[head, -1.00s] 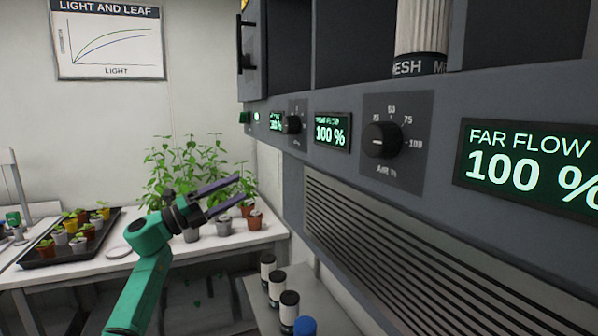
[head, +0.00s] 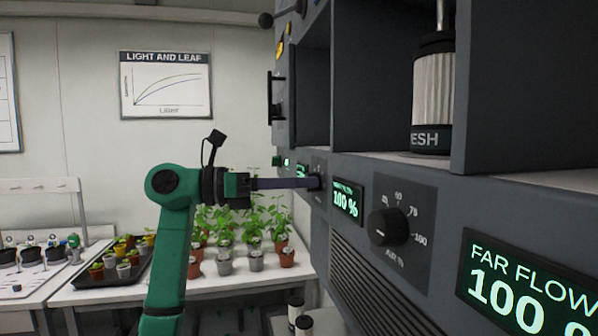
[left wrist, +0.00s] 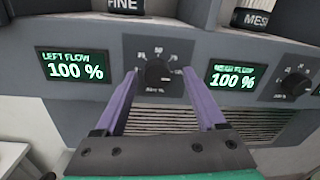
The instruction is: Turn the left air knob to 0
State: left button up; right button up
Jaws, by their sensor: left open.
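The left air knob (left wrist: 158,72) is a round black dial on a dark scale plate. It sits right of a green display (left wrist: 75,66) reading LEFT FLOW 100 %. My left gripper (left wrist: 159,80) is open, with its two purple fingers on either side of the knob. I cannot tell whether they touch it. In the head view my left gripper (head: 308,183) reaches right to the panel, and its fingers mostly hide the left knob. My right gripper is not in view.
A second air knob (head: 389,227) sits nearer on the panel, between a 100 % display (head: 347,201) and the FAR FLOW 100 % display (head: 525,288). Open shelves with a MESH canister (head: 432,95) are above. Potted plants stand on a white table (head: 215,290) behind.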

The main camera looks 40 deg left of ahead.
pick_arm(q)
jog(key=shift+w+a+f, duration=0.15)
jog(key=shift+w+a, duration=0.05)
jog(key=shift+d, duration=0.1)
grip_shut()
